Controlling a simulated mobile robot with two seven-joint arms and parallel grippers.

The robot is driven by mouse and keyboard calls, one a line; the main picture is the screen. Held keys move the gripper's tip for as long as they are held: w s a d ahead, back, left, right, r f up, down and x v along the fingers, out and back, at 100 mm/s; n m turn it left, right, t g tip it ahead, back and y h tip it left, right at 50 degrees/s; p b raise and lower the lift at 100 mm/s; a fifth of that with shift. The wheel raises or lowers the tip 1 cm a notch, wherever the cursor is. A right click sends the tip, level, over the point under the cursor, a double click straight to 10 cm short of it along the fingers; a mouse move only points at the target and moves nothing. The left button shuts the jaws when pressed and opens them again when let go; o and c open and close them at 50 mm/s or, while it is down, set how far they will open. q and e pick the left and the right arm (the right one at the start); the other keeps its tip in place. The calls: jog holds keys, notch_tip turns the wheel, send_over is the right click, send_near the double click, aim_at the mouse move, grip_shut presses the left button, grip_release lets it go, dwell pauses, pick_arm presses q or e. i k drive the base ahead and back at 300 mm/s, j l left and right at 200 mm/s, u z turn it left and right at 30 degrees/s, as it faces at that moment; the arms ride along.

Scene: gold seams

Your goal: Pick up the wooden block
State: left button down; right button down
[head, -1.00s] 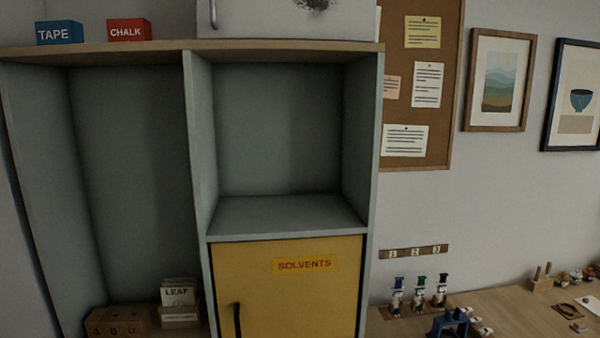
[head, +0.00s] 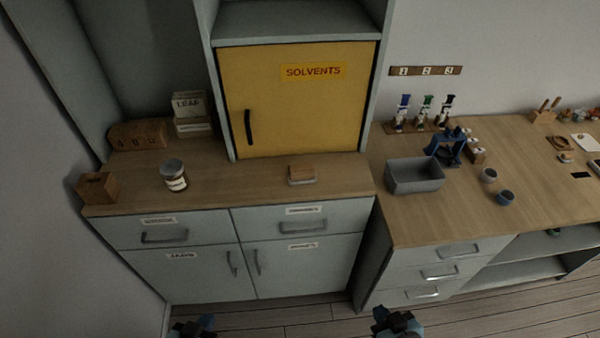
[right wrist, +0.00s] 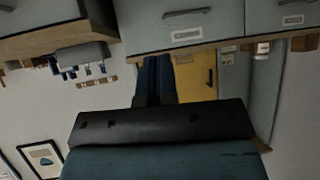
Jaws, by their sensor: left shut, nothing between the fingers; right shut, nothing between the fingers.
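A brown wooden block (head: 97,188) stands at the left end of the cabinet counter in the head view. It also shows, inverted, at the right edge of the right wrist view (right wrist: 305,43). A smaller wooden-topped piece with a pale lower part (head: 301,173) lies on the counter before the yellow door. My left gripper (head: 193,325) is at the bottom of the head view, below and in front of the cabinet. My right gripper (head: 397,322) is at the bottom, right of centre. Both are shut, empty and well apart from the counter. The right fingers show in the right wrist view (right wrist: 155,77).
A jar (head: 174,175) stands between the two wooden pieces. A brown numbered block (head: 138,134) and a LEAF box (head: 190,113) are behind. A yellow SOLVENTS door (head: 300,100) is shut. A grey bin (head: 414,176) stands on the right bench.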

aim_at(299, 174)
jog(key=i+l, duration=0.1)
jog(key=l, duration=0.4)
jog(key=l+u, duration=0.4)
jog(key=l, duration=0.55)
jog(key=u, duration=1.35)
jog(key=i+l, duration=0.05)
